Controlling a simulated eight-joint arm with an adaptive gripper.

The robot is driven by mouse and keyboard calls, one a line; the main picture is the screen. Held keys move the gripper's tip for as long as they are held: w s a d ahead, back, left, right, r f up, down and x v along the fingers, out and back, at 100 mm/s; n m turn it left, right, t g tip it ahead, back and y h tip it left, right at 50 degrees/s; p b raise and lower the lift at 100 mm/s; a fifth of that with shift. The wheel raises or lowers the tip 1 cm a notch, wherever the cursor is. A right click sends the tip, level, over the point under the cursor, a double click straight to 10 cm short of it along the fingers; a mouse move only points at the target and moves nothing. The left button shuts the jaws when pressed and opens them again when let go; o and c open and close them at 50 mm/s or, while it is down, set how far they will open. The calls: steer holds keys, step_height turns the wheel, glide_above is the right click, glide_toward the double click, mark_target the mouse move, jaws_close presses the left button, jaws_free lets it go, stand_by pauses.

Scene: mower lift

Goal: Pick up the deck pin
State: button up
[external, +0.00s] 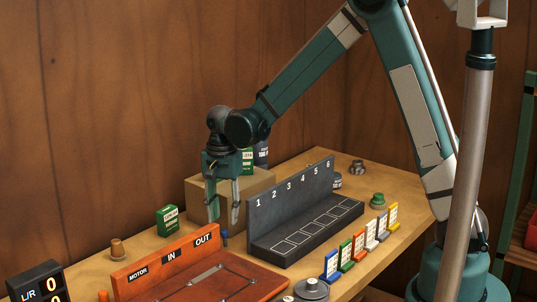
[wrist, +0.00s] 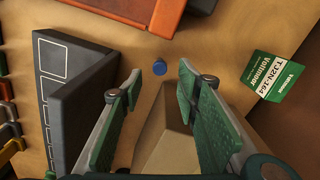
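A small upright blue pin (external: 225,237), which I take to be the deck pin, stands on the bench between the orange board and the dark numbered rack. In the wrist view its round blue top (wrist: 159,67) shows just beyond the fingertips, centred in the gap. My gripper (external: 224,216) points down above and slightly behind the pin. In the wrist view its green-padded fingers (wrist: 159,77) are wide apart with nothing between them. The pin looks clear of both fingers. Its lower part is hidden in the wrist view.
The numbered rack (external: 291,209) stands close right of the pin. The orange MOTOR/IN/OUT board (external: 240,268) lies in front. A cardboard box (external: 260,182) is behind my fingers, a green carton (external: 170,220) to the left. Coloured cards (external: 345,253) line the right edge.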

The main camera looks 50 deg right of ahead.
mark_target(224, 231)
steer(key=shift+f, duration=0.3)
steer(key=shift+f, duration=0.1)
steer(key=shift+f, duration=1.15)
steer(key=shift+f, duration=2.6)
steer(key=shift+a, duration=0.1)
steer(key=c, duration=1)
